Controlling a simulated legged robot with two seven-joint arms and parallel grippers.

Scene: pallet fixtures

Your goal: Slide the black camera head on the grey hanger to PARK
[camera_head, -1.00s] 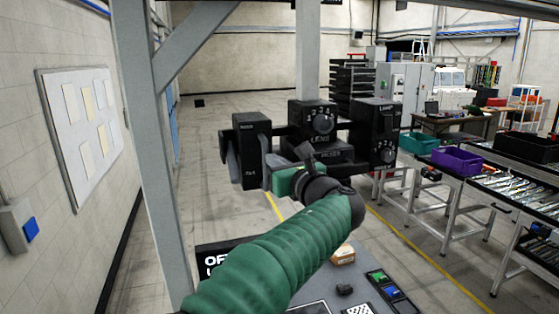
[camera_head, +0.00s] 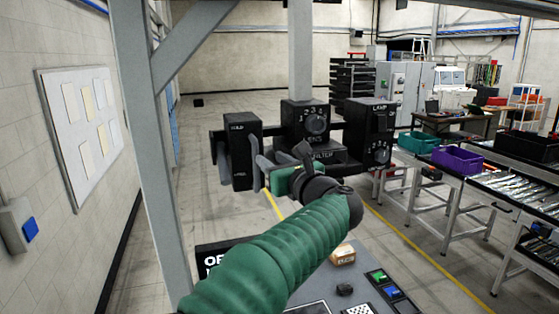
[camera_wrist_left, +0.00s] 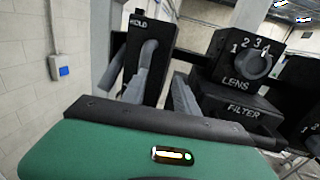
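The black camera head (camera_head: 318,155) hangs in the middle of the head view, below the upright grey hanger (camera_head: 300,50). It has a numbered LENS dial (camera_head: 316,123), a FILTER block and a LAMP box (camera_head: 369,128). At its left end is a tall black block (camera_head: 242,145) marked HOLD at the top; a lower mark is too small to read. My left gripper (camera_head: 258,172) is at this block, with grey bars beside and in front of it. The wrist view shows the HOLD block (camera_wrist_left: 151,85) close ahead. I cannot tell finger from handle, or whether the grip is closed. My right gripper is out of view.
A grey steel frame post (camera_head: 145,150) with a diagonal brace stands left of the camera head. A panel with buttons (camera_head: 385,285) and a small box (camera_head: 343,255) lie below my arm. Benches with a purple bin (camera_head: 458,160) stand at the right.

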